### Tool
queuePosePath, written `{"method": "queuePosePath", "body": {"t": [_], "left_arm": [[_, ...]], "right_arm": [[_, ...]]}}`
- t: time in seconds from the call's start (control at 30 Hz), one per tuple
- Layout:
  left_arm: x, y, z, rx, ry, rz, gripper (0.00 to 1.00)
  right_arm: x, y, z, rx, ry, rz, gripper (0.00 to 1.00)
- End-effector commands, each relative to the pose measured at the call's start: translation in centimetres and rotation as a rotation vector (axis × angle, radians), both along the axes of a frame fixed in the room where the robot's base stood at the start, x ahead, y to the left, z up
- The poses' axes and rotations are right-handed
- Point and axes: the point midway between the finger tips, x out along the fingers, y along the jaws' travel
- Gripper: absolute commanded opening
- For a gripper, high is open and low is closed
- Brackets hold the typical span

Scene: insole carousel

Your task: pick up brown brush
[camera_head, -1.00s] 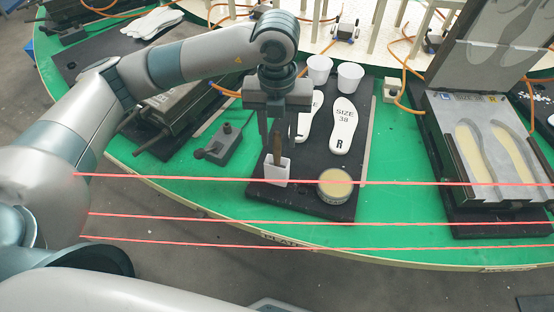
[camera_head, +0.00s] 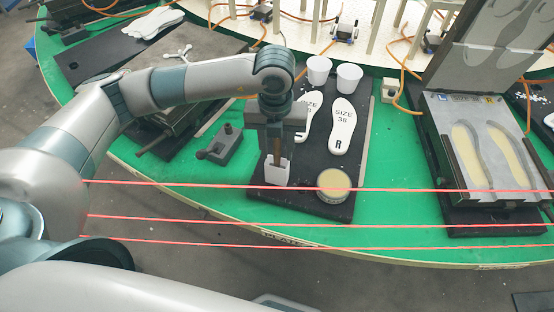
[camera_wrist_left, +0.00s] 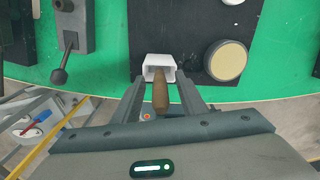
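The brown brush (camera_head: 277,159) stands in a small white holder (camera_head: 277,175) near the front left corner of a black board. Its handle also shows in the left wrist view (camera_wrist_left: 160,96), with its lower end inside the white holder (camera_wrist_left: 159,66). My left gripper (camera_head: 275,150) points down right over the holder. In the left wrist view its fingers (camera_wrist_left: 160,88) stand on either side of the handle, with a gap on each side. It is open and holds nothing. The brush's bristles are hidden. My right gripper is not in view.
The black board (camera_head: 313,204) also bears a round tin (camera_head: 333,183), two white insoles (camera_head: 341,125) and two white cups (camera_head: 348,75). A grey lever device (camera_head: 221,146) stands left. An open mould (camera_head: 487,150) stands right. Thin red lines cross the front. Green tabletop lies around.

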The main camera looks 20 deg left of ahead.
Motion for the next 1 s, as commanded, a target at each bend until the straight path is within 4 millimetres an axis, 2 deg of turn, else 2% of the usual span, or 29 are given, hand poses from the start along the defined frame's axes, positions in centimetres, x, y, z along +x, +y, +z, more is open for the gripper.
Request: {"method": "queuePosePath", "body": {"t": [0.37, 0.4, 0.53, 0.57, 1.0], "left_arm": [[0.01, 0.00, 0.01, 0.000, 0.000, 0.000, 0.39], [0.01, 0.00, 0.02, 0.000, 0.000, 0.000, 0.34], [0.01, 0.00, 0.02, 0.000, 0.000, 0.000, 0.03], [0.01, 0.00, 0.02, 0.000, 0.000, 0.000, 0.00], [0.07, -0.03, 0.55, -0.001, -0.002, 0.000, 0.00]], "right_arm": [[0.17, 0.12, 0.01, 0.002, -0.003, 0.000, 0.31], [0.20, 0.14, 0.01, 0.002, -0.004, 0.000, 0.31], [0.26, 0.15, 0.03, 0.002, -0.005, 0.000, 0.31], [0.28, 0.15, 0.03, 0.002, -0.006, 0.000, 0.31], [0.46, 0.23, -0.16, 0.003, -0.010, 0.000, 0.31]]}}
